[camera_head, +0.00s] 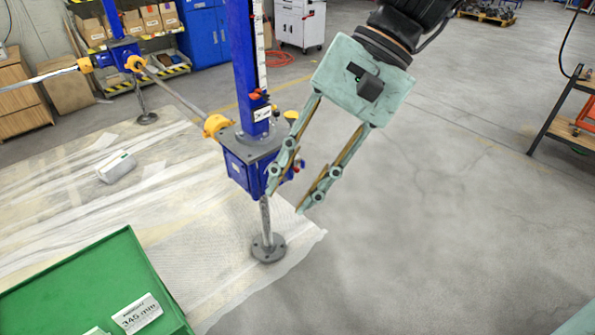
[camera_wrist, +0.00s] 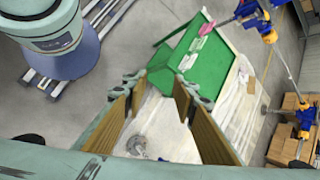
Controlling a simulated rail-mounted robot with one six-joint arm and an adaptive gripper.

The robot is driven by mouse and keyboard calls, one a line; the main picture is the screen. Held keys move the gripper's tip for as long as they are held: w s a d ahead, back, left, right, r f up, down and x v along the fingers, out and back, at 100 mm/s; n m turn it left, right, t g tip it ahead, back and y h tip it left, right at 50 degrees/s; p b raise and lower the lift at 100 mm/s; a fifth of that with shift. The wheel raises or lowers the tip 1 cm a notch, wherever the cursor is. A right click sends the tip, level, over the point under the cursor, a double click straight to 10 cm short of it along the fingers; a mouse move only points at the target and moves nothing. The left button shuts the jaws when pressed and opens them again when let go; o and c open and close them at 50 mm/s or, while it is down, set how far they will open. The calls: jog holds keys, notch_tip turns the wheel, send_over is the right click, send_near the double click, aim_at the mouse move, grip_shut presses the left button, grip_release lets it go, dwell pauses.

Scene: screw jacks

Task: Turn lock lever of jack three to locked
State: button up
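The nearest screw jack has a blue gearbox (camera_head: 240,174), a tall blue column (camera_head: 243,55) and a round grey foot (camera_head: 268,248). A small red part (camera_head: 299,166) shows at the gearbox's right side, partly behind my fingers; I cannot tell if it is the lock lever or how it is set. A red pointer (camera_head: 257,95) sits on the column's scale. The jack's number is too small to read. My gripper (camera_head: 288,199) is open and empty, its fingers angled down in front of the gearbox's right side. The wrist view shows its two fingers (camera_wrist: 159,84) apart.
A second blue jack (camera_head: 119,52) stands at the back left, joined by a shaft (camera_head: 172,88). A green table (camera_head: 90,265) with a "345 mm" card (camera_head: 136,314) is at front left. A dark rack (camera_head: 570,115) is at right.

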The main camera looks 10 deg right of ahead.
jog(key=w+a+f+m+y, duration=0.2)
jog(key=w+a+m+y, duration=0.15)
jog(key=w, duration=0.55)
jog(key=w+d+f+m+t+y+p, duration=0.1)
jog(key=w+f+m+t+y, duration=0.2)
jog(key=w, duration=0.5)
jog(key=w+d+f+m+t+y+p, duration=0.1)
jog(key=w+f+m, duration=0.35)
jog(key=w, duration=0.45)
jog(key=w+d+f+m+t+y+p, duration=0.1)
jog(key=w+d+f+m+t+y, duration=0.15)
jog(key=w+f, duration=0.4)
jog(key=w+d+f+m+t+h+p, duration=0.1)
jog(key=w+d+f+m+t, duration=0.25)
jog(key=w+f, duration=0.25)
jog(key=w+d+f+m+t+h, duration=0.1)
jog(key=w+d+f+m+t, duration=0.1)
jog(key=w+d+f+m, duration=0.4)
jog(key=m+t+h+p, duration=0.1)
jog(key=m+t+h, duration=0.4)
send_near(298, 172)
jog(key=v, duration=0.4)
jog(key=shift+w+r, duration=0.15)
jog(key=shift+r, duration=0.05)
jog(key=shift+w+a, duration=0.1)
jog(key=shift+b+x, duration=0.8)
jog(key=shift+x, duration=5.95)
jog(key=shift+f, duration=0.1)
